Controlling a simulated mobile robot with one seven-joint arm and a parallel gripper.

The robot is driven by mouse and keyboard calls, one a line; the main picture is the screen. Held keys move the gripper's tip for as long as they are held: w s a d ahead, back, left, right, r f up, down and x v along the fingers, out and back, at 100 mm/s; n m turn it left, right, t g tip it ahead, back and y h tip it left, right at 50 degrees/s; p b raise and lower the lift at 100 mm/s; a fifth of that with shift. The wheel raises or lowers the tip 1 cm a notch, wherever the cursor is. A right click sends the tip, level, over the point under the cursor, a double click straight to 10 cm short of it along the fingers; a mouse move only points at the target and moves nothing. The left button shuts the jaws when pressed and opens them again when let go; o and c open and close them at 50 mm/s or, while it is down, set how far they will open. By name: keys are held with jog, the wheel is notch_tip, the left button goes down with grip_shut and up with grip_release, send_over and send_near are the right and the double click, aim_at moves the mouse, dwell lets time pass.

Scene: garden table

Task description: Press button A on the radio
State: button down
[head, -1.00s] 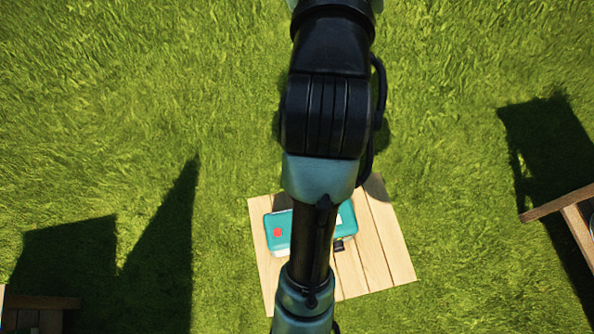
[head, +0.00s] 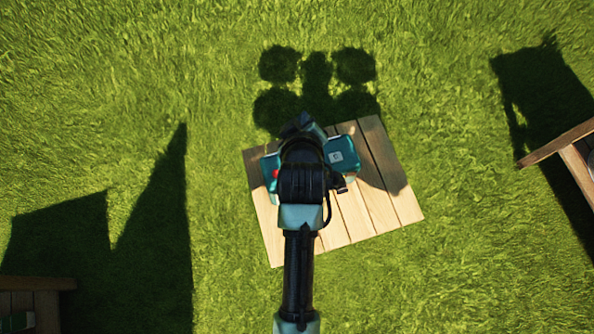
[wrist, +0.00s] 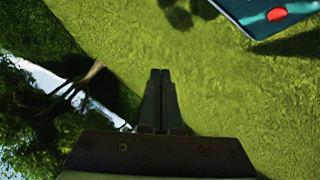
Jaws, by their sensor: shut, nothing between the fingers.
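The teal radio (head: 349,166) lies on the wooden table. My arm covers its middle in the head view. A white patch with a small mark (head: 335,156) shows on its right part, perhaps a C. A red button (head: 276,173) shows at its left end, partly covered. In the wrist view a corner of the radio (wrist: 252,22) with the red button (wrist: 277,13) is at the top right. My gripper (wrist: 160,76) is shut and empty, with its fingertips left of the radio in that view. Button A cannot be made out.
The slatted wooden table (head: 358,214) is mostly bare in front of the radio. Grass surrounds it. Wooden furniture stands at the right edge (head: 562,146) and the lower left corner (head: 35,284). A small dark object (head: 341,190) sits at the radio's front edge.

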jog(key=s+f+g, duration=0.1)
jog(key=s+f, duration=0.2)
jog(key=f, duration=0.2)
jog(key=shift+s+a+f+n+b, duration=0.15)
jog(key=shift+s+f+n+b, duration=0.15)
jog(key=shift+s+f+b, duration=0.1)
notch_tip(320, 180, down, 8)
jog(key=b, duration=0.8)
jog(key=shift+r, duration=0.1)
jog(key=shift+f, duration=0.45)
jog(key=shift+f, duration=0.1)
dwell(1.0)
jog(key=shift+f, duration=0.3)
